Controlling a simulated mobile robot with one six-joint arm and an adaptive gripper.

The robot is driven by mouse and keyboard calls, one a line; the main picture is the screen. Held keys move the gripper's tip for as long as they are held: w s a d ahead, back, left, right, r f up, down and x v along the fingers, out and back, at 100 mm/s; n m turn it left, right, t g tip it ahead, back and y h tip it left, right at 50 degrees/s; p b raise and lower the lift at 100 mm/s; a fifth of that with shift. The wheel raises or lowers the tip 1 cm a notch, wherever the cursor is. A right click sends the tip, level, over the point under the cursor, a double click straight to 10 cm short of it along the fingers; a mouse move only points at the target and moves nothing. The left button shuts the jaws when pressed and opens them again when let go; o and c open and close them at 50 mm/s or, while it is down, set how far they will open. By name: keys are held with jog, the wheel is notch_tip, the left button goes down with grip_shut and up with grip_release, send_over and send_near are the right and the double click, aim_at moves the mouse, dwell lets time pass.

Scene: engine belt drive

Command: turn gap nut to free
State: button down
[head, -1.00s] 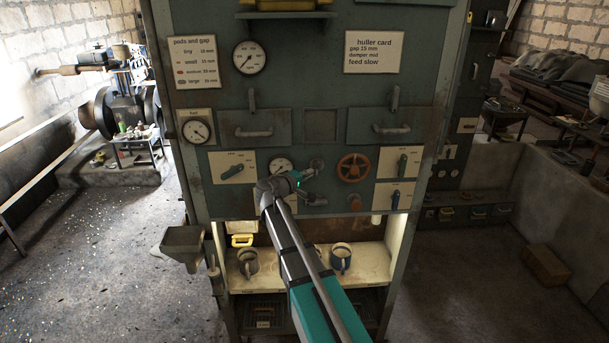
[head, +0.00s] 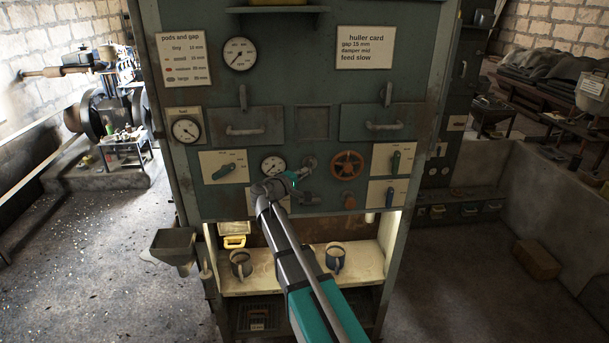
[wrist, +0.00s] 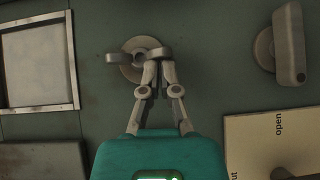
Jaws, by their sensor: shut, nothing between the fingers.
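The gap nut is taken to be the small grey round fitting with a projecting wing (head: 309,163) on the green panel, right of a small gauge. It also shows in the wrist view (wrist: 138,60) as a round disc with a short bar. My gripper (head: 297,180) is close to the panel, just lower left of the nut. In the wrist view my gripper (wrist: 158,64) is shut, its fingertips together and empty. They overlap the end of the nut's bar in the picture; I cannot tell whether they touch it.
A grey handle (wrist: 289,42) stands out beside the nut, near a plate marked "open" (wrist: 270,140). An orange handwheel (head: 347,165) is right of the nut. A square frame (head: 312,123) is above it. Mugs (head: 335,257) stand on the lit shelf below.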

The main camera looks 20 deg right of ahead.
jog(key=shift+s+d+f, duration=0.1)
jog(key=shift+s+d, duration=0.05)
jog(key=shift+d, duration=0.1)
jog(key=shift+a, duration=0.15)
jog(key=s+a, duration=0.4)
jog(key=a, duration=0.8)
jog(key=shift+a, duration=0.3)
jog(key=shift+s, duration=0.1)
dwell(0.8)
